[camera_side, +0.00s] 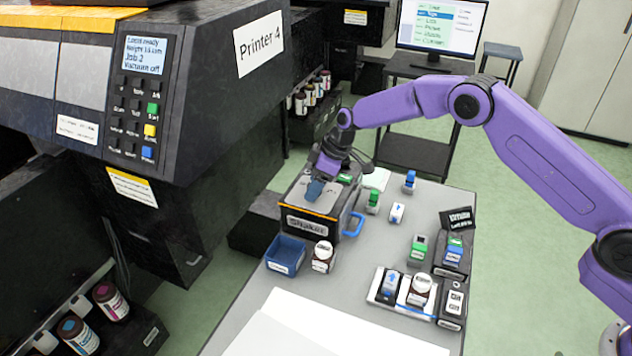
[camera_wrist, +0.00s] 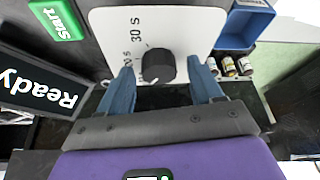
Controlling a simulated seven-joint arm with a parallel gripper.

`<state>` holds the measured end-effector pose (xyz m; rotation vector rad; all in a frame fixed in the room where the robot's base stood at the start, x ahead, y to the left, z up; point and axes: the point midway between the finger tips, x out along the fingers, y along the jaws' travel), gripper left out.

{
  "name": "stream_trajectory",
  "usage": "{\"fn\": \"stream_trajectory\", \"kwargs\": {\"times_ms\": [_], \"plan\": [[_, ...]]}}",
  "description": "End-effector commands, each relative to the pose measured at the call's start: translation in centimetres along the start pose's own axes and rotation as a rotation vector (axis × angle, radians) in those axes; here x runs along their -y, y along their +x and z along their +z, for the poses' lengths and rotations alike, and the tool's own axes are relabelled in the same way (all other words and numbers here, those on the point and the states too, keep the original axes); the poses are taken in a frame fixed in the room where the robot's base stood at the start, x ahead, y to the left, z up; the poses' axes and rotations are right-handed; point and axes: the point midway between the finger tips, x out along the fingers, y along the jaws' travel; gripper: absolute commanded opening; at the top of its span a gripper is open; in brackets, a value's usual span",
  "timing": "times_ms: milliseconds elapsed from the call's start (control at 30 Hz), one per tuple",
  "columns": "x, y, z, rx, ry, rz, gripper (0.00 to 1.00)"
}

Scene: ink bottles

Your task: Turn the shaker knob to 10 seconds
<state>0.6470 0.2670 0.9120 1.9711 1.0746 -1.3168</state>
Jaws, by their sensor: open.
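The shaker (camera_side: 307,225) is a dark box with a light top plate, an orange edge and a "Shaker" label in the side view. Its round black knob (camera_wrist: 158,65) sits on the white dial plate (camera_wrist: 110,25) in the wrist view. "30 S" is readable on the plate; another mark near the left finger is partly covered. I cannot read clearly where the knob points. My gripper (camera_side: 316,188) is over the shaker top, pointing down. Its blue fingers are apart, one on each side of the knob, with gaps showing. The knob is hidden in the side view.
A green Start button (camera_wrist: 58,18) and a Ready display (camera_wrist: 40,88) are beside the dial. A blue bin (camera_side: 286,254) and a bottle (camera_side: 323,256) stand in front of the shaker. A blue handle (camera_side: 353,224) juts from its right side. Printer 4 (camera_side: 225,90) rises at left.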

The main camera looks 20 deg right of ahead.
Motion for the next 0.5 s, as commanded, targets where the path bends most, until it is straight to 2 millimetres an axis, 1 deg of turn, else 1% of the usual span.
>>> {"fn": "stream_trajectory", "kwargs": {"times_ms": [133, 233, 367, 500], "plan": [[0.0, -0.4, 0.0, -0.001, 0.001, 0.001, 0.65], [-0.1, -1.2, -0.1, -0.002, 0.001, 0.001, 0.65], [0.0, -3.2, 0.0, -0.002, 0.000, 0.001, 0.65], [-0.1, -5.9, -0.1, -0.003, 0.000, 0.003, 0.65]]}}
